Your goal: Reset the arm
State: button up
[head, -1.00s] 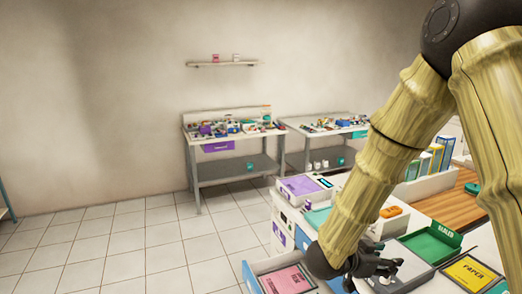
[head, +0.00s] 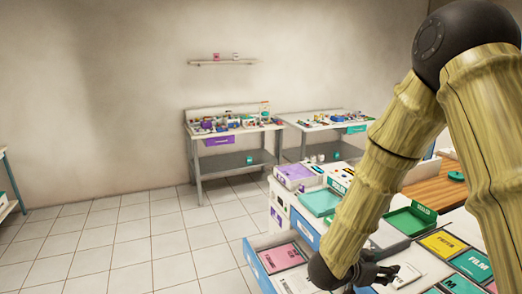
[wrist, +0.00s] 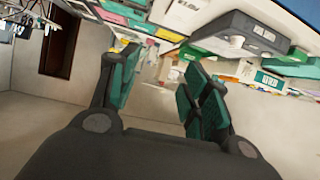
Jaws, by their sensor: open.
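My arm comes down from the upper right in the head view. My gripper (head: 385,272) is at its lower end, over the near workbench and its trays. The wrist view shows my gripper (wrist: 160,82) with its dark fingers and green pads spread apart. Nothing is between them. Part of the gripper is hidden behind my arm in the head view.
Near the gripper are a pink box (head: 282,258) in an open drawer, a green tray (head: 410,222), a yellow box (head: 442,244) and a teal box (head: 472,264). Two cluttered benches stand at the back wall, below a shelf (head: 222,63). The tiled floor (head: 130,235) at left is clear.

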jog(key=s+a+f+n+t+y, duration=0.1)
jog(key=s+a+f+n+y, duration=0.15)
jog(key=f, duration=0.75)
jog(key=s+a+f+n+y, duration=0.1)
jog(key=s+f+n+y, duration=0.25)
jog(key=f, duration=0.65)
jog(key=s+a+f+n+g+y, duration=0.2)
jog(key=s+f, duration=0.4)
jog(key=s, duration=0.4)
jog(key=s+a+f+n+g+y, duration=0.25)
jog(key=s+f, duration=0.25)
jog(key=s, duration=0.4)
jog(key=s+a+f+n+g+y, duration=0.25)
jog(key=s+f, duration=0.35)
jog(key=s, duration=0.4)
notch_tip(320, 180, down, 10)
jog(key=h+b, duration=0.1)
jog(key=b, duration=0.9)
jog(key=shift+w+d+r+m, duration=0.15)
jog(key=shift+r+m, duration=0.05)
jog(key=shift+m, duration=0.2)
